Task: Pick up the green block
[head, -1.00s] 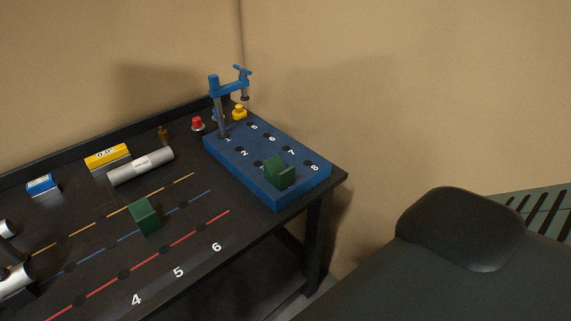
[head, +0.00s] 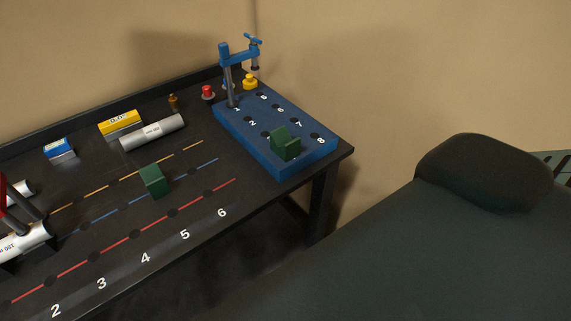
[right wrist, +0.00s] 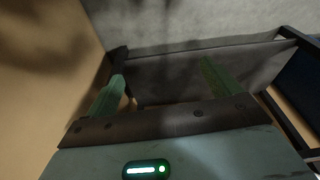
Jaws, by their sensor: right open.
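One green block (head: 154,180) sits on the black table, between the orange and red lines and by the blue line. A second green block, notched on top (head: 285,143), stands on the blue numbered board (head: 300,167) at the table's right end. In the right wrist view my right gripper (right wrist: 163,85) is open, its two green fingers wide apart with nothing between them. That view shows neither block.
A blue clamp (head: 238,55) rises from the board's back corner.

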